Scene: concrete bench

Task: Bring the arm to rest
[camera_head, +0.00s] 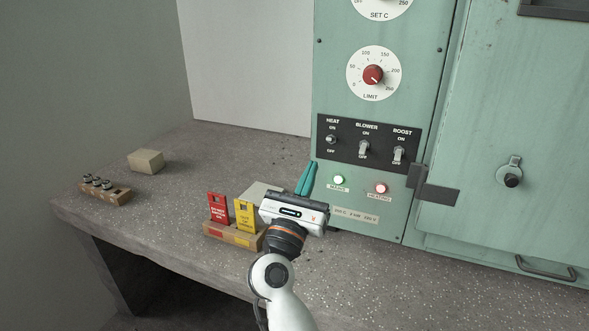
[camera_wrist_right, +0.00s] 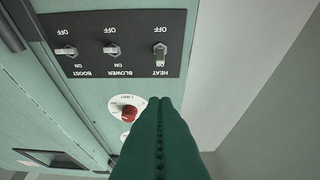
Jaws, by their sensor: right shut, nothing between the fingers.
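My right gripper (camera_head: 306,180) is in front of the lower left of the green oven's control panel (camera_head: 423,100), above the bench. Its green fingers are shut together with nothing between them; they also show in the right wrist view (camera_wrist_right: 160,115). The fingertips are below and left of the black switch plate (camera_head: 350,160) and look apart from it. The plate carries the heat (camera_head: 331,139), blower (camera_head: 364,149) and boost (camera_head: 398,155) switches; the wrist view shows them upside down. Below it a green lamp (camera_head: 338,179) and a red lamp (camera_head: 381,188) look lit. My left gripper is out of view.
A wooden holder (camera_head: 215,230) with a red tag (camera_head: 219,208) and a yellow tag (camera_head: 245,214) stands close beside my right wrist. A beige block (camera_head: 146,161) and a small wooden rack (camera_head: 112,193) lie further left. The bench (camera_head: 170,215) between is clear.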

